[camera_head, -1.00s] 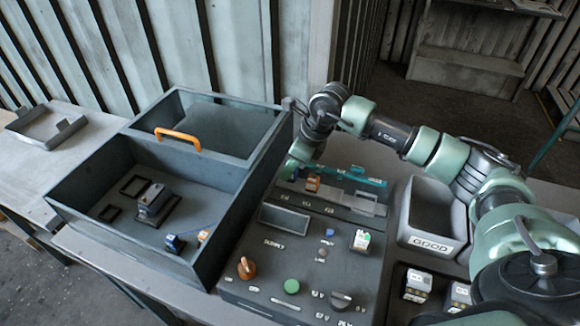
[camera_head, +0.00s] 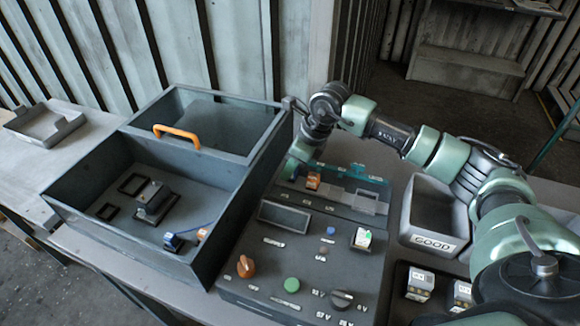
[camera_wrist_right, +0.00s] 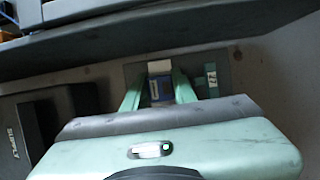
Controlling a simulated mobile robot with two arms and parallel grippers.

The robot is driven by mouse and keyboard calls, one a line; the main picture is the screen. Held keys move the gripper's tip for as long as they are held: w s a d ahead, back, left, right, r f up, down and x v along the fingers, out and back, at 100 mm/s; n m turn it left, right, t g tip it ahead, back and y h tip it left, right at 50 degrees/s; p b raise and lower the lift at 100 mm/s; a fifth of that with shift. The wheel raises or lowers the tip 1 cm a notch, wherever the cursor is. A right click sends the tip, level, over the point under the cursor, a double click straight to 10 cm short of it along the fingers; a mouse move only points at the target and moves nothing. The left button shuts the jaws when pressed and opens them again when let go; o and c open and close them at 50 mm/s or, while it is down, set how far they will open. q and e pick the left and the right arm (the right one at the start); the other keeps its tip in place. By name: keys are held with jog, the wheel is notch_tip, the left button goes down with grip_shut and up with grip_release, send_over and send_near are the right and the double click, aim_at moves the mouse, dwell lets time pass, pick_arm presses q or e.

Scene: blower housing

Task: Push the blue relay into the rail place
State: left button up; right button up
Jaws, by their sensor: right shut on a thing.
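The blue relay (camera_wrist_right: 160,87), with a pale top, sits between the two green fingers of my right gripper (camera_wrist_right: 158,84) in the right wrist view. The fingers are shut on it, over a dark grey plate. Whether it is seated in a rail place cannot be told. In the head view my right gripper (camera_head: 294,168) is down at the far left corner of the sloped panel, and the relay is hidden there. The rail area (camera_head: 345,193) runs right from it, with an orange relay (camera_head: 313,181) beside the gripper. My left gripper is not in view.
A grey open box (camera_head: 90,178) with an orange handle (camera_head: 177,134) stands left of the control panel (camera_head: 262,290), its wall close to my right gripper. A GOOD bin (camera_head: 432,243) is at the right.

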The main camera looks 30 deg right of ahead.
jog(key=shift+f+b, duration=0.6)
jog(key=shift+f, duration=0.1)
dwell(0.5)
jog(key=o, duration=1.1)
jog(key=b+v, duration=0.1)
jog(key=v, duration=0.6)
jog(key=shift+s+d+r+b, duration=0.1)
jog(key=shift+s+r+b, duration=0.1)
jog(key=shift+r+b, duration=0.15)
